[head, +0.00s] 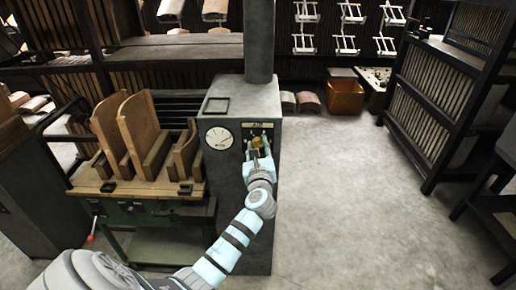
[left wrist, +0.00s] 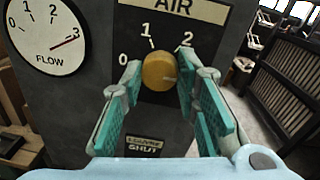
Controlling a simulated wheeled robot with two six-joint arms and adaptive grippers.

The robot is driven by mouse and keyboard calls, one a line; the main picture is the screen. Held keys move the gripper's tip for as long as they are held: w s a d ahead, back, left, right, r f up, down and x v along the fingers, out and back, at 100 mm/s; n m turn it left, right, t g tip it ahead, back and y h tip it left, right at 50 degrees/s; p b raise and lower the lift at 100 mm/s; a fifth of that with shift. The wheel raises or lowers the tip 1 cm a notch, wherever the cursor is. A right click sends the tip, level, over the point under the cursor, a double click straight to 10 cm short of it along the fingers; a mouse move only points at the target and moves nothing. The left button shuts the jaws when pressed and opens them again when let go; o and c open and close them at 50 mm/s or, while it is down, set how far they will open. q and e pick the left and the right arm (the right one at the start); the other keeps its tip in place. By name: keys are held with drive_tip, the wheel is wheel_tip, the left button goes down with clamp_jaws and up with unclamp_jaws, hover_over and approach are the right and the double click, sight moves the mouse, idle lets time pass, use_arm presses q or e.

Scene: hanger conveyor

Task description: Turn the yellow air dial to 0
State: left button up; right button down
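The yellow air dial (left wrist: 158,72) is a round knob on the front of a grey column, under the AIR label. Its scale shows 0 at left, 1 at top and 2 at upper right; the left gripper hides the area to the right. A small mark on the knob seems to face right. My left gripper (left wrist: 159,68) has its two teal fingers on either side of the knob, tips very close to it. I cannot tell whether they touch it. The head view also shows the gripper (head: 259,146) at the dial. My right gripper is out of view.
A white FLOW gauge (left wrist: 43,38) sits left of the dial, its red needle near 3. A LOUVRE SHUT label (left wrist: 143,145) is below the dial. A green-framed bench (head: 150,210) with wooden forms stands left of the column (head: 240,220).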

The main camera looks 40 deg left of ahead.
use_arm(q)
drive_tip(key=shift+c, duration=1.2)
